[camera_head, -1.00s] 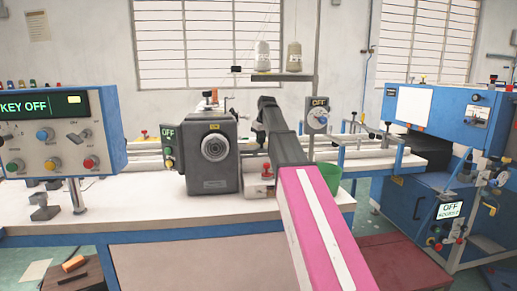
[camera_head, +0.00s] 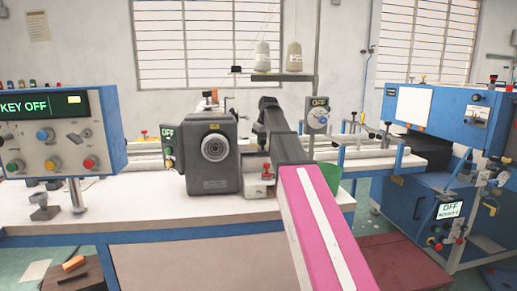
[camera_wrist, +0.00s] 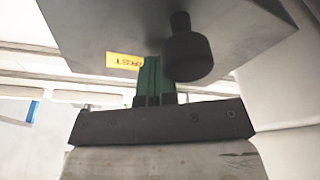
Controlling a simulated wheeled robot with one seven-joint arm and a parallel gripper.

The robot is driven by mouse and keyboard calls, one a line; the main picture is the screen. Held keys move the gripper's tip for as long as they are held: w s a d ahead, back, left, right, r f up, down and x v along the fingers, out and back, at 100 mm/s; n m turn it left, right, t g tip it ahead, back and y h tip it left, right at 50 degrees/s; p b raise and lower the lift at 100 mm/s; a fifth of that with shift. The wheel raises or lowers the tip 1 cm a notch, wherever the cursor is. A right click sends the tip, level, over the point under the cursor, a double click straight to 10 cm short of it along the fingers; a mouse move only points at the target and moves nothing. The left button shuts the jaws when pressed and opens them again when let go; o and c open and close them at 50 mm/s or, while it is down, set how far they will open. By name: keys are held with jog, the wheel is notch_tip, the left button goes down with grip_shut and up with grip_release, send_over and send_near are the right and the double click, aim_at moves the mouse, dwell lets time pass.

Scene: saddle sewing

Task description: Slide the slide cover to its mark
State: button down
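In the wrist view, a grey metal body (camera_wrist: 110,30) fills the top, with a black round knob (camera_wrist: 188,52) standing out from it and a yellow label (camera_wrist: 123,61) on its edge. I cannot tell for sure which part is the slide cover. My gripper (camera_wrist: 155,72) shows as green fingers close together on a dark bar, beside the knob and apparently not around it. The fingers look shut, with nothing visible between them. In the head view my pink and dark arm reaches to the right of the grey machine head (camera_head: 213,178), and my gripper is hidden there.
The white worktable (camera_head: 130,212) carries the grey machine head with its round dial. A blue control panel (camera_head: 60,135) reading KEY OFF stands at left. A green bin (camera_head: 331,176) sits right of my arm. A blue machine (camera_head: 440,115) stands at right.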

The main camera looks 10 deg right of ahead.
aim_at(263, 151)
jog(key=shift+s, duration=3.35)
jog(key=shift+w+r, duration=0.1)
dwell(0.5)
